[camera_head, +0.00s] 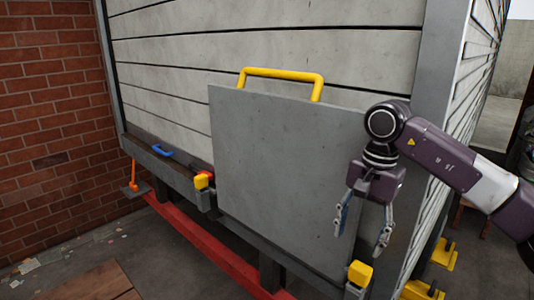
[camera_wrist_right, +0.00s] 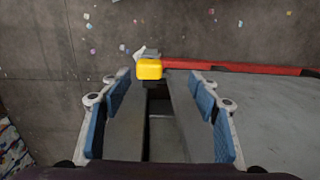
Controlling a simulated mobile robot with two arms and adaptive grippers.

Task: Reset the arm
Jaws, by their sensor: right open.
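My right arm (camera_head: 450,160) comes in from the right in the head view. Its gripper (camera_head: 362,235) points down and is open, with nothing visible between the fingers. It is in front of the right part of a large grey panel (camera_head: 280,170) with a yellow bar handle (camera_head: 285,74) on top. In the right wrist view the two blue-padded fingers of the right gripper (camera_wrist_right: 160,98) are spread apart. A yellow block (camera_wrist_right: 149,69) shows beyond the fingertips. My left gripper is not in view.
A yellow-topped latch (camera_head: 359,274) sits below the right gripper, and another (camera_head: 203,181) at the panel's left. A red beam (camera_head: 210,245) runs low along the front. A brick wall (camera_head: 50,110) stands at left. A blue handle (camera_head: 162,151) lies on the ledge.

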